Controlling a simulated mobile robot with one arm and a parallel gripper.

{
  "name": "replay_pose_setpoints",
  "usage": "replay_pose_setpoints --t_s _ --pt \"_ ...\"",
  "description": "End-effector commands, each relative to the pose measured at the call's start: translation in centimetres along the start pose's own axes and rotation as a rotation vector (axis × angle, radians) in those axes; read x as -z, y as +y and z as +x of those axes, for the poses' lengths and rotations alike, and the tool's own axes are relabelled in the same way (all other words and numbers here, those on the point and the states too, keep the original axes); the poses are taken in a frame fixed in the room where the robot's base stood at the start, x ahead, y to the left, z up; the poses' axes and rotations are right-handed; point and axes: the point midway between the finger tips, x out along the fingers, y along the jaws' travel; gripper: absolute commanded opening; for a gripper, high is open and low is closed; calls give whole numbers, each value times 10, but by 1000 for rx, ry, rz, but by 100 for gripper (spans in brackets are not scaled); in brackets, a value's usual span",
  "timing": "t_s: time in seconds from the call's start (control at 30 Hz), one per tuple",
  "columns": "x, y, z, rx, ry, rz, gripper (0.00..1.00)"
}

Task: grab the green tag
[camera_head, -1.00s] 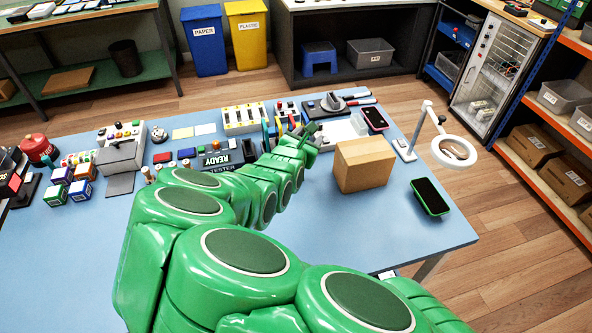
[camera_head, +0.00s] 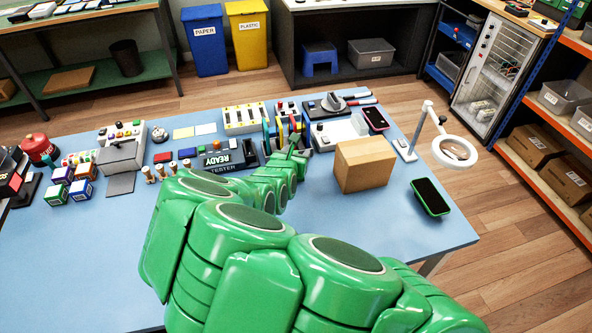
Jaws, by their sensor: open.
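My gripper (camera_head: 299,141) is small and partly hidden behind my green arm. It is over the back of the blue table, close to a rack of upright coloured pieces (camera_head: 284,130), and appears open. Blue, orange and yellow show among these pieces. I cannot clearly make out a green tag there, and part of the rack is behind my gripper. Whether the fingers touch any piece cannot be told.
A cardboard box (camera_head: 364,165) stands right of my gripper. A phone with a green edge (camera_head: 431,197) and a ring lamp (camera_head: 454,152) are further right. A pink-edged phone (camera_head: 376,119) lies behind the box. The table's front right (camera_head: 340,220) is clear.

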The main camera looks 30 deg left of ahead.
Motion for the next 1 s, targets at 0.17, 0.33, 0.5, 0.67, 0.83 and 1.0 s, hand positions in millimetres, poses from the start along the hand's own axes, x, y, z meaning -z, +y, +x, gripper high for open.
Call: replay_pose_setpoints --t_s 0.17,0.33,0.5,0.67,0.83,1.0 --pt "-1 0 4 0 -2 1 53" --pt "-1 0 4 0 -2 1 53" --pt "-1 0 4 0 -2 1 32" --pt "-1 0 4 -1 -3 1 7" --pt "-1 0 4 0 -2 1 0" --pt "-1 0 4 0 -2 1 0"
